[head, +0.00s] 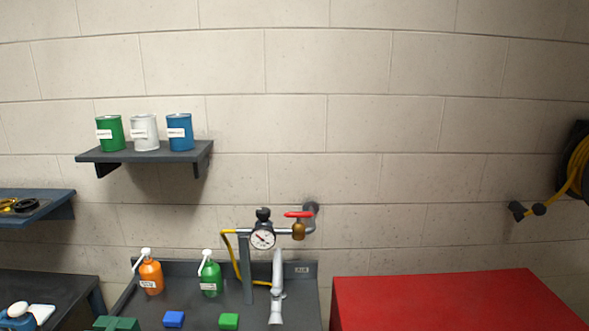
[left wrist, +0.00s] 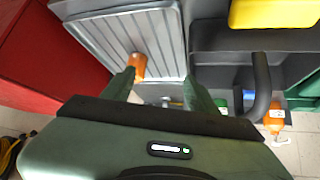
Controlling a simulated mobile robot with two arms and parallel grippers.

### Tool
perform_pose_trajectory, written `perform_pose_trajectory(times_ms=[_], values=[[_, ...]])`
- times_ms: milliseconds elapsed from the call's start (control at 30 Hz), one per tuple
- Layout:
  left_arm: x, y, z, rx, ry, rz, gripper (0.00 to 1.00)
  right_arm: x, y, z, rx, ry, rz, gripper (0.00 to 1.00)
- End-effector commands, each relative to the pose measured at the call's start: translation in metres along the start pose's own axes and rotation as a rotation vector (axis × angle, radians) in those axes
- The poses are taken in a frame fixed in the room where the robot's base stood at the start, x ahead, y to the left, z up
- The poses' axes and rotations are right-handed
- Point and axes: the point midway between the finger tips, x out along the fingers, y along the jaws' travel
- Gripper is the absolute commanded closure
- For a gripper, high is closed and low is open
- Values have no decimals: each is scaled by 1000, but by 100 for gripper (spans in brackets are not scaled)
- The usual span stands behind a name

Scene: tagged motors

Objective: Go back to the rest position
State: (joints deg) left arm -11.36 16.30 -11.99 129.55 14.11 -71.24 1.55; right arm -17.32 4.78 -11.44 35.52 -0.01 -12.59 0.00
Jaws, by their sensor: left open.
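My left gripper (left wrist: 160,92) shows in the left wrist view, with its two green fingers spread apart. No object is visible between the fingers. An orange cylinder (left wrist: 137,66) stands in view just past the left-hand finger, near a grey ribbed tray (left wrist: 115,35). I cannot tell the gap between that finger and the cylinder.
A red cabinet (head: 450,300) stands right. A shelf (head: 150,155) bears three cans. A yellow bin (left wrist: 275,12) shows in the wrist view.

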Motion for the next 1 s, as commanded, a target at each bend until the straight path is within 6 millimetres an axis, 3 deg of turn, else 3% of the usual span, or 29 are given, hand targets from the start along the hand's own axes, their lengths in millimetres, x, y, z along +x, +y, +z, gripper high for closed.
perform_pose_trajectory(times_ms=[33,200,500,767,1000], values=[[-8,5,26,-21,-59,-12,41,0,-1,0,1,0,-1,64],[-35,9,89,-68,-220,-62,41,0,-6,-1,3,1,-6,64],[-87,14,168,-142,-446,-135,41,0,-7,-3,4,3,-8,64],[-21,10,207,-137,-467,-128,41,15,-4,-2,2,3,-4,64],[49,10,268,-136,-499,-119,41,31,-2,0,1,3,-2,64]])
